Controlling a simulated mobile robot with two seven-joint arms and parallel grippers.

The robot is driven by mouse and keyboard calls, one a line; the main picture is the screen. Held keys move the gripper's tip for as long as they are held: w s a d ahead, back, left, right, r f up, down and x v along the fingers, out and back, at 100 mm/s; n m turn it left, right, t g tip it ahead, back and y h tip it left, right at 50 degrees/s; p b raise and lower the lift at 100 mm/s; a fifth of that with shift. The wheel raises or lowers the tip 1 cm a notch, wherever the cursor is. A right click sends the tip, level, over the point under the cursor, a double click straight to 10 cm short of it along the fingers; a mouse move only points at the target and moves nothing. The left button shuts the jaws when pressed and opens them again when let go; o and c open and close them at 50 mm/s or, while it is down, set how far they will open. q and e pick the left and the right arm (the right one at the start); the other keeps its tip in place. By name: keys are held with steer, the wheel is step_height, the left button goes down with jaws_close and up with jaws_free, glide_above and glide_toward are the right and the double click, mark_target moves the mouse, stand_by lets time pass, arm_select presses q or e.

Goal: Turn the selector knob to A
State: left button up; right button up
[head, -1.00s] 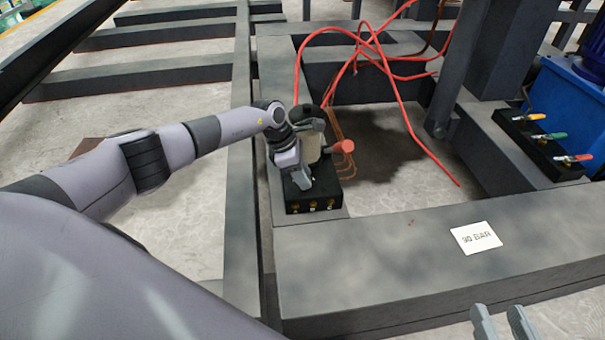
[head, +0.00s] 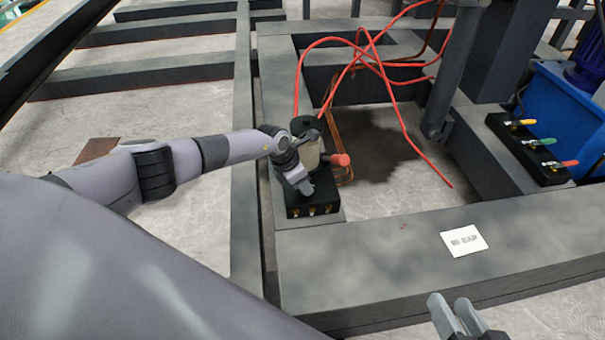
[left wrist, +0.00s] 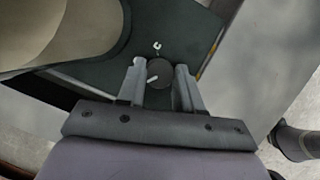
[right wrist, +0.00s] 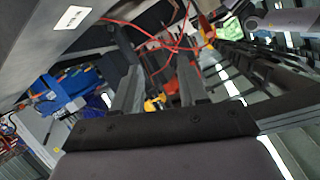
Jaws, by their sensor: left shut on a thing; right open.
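The selector knob (left wrist: 160,70) is a dark round knob with a white pointer mark. In the left wrist view the mark lies toward the lower left of the knob, and a white letter like a C (left wrist: 157,46) is above it. My left gripper (head: 303,188) is shut on the knob, with one finger on each side in the left wrist view (left wrist: 161,82). The knob sits on a black block (head: 312,208) with brass fittings; in the head view my gripper hides it. No letter A is visible. My right gripper (head: 458,318) is open and empty.
A beige cylinder (head: 309,152) and a red-ended handle (head: 341,160) stand close beside my left gripper. Red hoses (head: 400,130) hang behind. A white pressure card (head: 464,241) lies on the grey beam (head: 380,262). A valve block (head: 528,150) with coloured levers is at right.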

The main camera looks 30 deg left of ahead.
arm_select(q)
steer(key=shift+n+p, duration=0.6)
arm_select(e)
steer(key=shift+s+d+r+h, duration=0.15)
steer(key=shift+s+d+h, duration=0.05)
steer(key=shift+d+h, duration=0.5)
arm_select(q)
steer(key=o, duration=1)
steer(key=shift+s+a+r+p, duration=0.1)
steer(key=shift+s+r+p, duration=0.05)
steer(key=shift+r+p, duration=0.3)
steer(key=p+v, duration=0.3)
steer(key=v, duration=0.2)
steer(key=shift+s+r+p, duration=0.1)
steer(key=shift+r+p, duration=0.05)
steer(key=shift+p, duration=0.2)
steer(key=shift+s+r, duration=0.25)
steer(key=shift+r, duration=0.15)
arm_select(e)
steer(key=shift+s+d+r+n+h, duration=0.15)
steer(key=shift+s+d+n+h, duration=0.15)
steer(key=shift+d, duration=0.35)
steer(key=shift+s+d+r+n+h, duration=0.1)
steer(key=shift+s+d+r+h, duration=0.2)
steer(key=shift+d, duration=0.4)
steer(key=shift+s+d+r+n+h, duration=0.1)
steer(key=shift+d+n+h, duration=0.1)
steer(key=shift+d+h, duration=0.35)
steer(key=shift+d+f, duration=0.1)
